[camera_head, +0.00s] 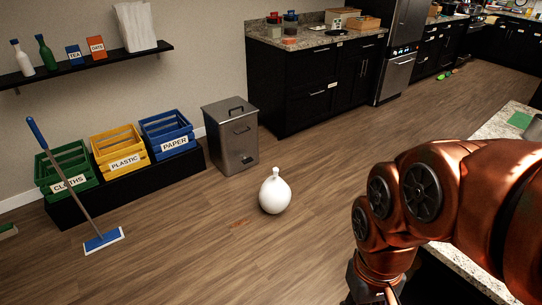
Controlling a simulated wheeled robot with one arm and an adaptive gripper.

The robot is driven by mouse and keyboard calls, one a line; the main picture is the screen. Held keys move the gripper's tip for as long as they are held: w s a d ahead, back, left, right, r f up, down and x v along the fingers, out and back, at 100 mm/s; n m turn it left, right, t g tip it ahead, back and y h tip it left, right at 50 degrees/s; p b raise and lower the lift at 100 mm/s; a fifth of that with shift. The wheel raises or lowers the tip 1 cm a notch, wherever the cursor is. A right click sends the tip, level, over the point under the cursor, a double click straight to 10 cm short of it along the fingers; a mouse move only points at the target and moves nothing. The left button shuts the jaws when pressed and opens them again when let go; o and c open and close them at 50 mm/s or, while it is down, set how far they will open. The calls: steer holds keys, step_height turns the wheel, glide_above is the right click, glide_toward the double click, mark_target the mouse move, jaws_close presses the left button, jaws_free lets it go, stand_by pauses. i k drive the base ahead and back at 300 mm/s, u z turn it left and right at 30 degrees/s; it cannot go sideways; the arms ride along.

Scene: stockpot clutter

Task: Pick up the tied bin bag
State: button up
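The tied bin bag (274,194) is white and round with a narrow knotted neck on top. It stands upright on the wooden floor, near the middle of the head camera view. My arm fills the right side of that view, and its lower end reaches the bottom edge. My gripper's fingertips are not visible there, so its opening is not shown. The arm is well to the right of the bag and apart from it.
A grey metal bin (231,138) stands behind the bag. Green (55,182), yellow (117,162) and blue (173,148) crates sit on a low black bench. A blue mop (104,240) leans at left. A granite counter (460,258) is at right. Floor around the bag is clear.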

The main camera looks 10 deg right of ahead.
mark_target(276, 195)
steer(key=u, duration=0.45)
steer(key=i, duration=0.9)
steer(key=u, duration=0.3)
steer(key=i, duration=1.65)
steer(key=z, duration=0.8)
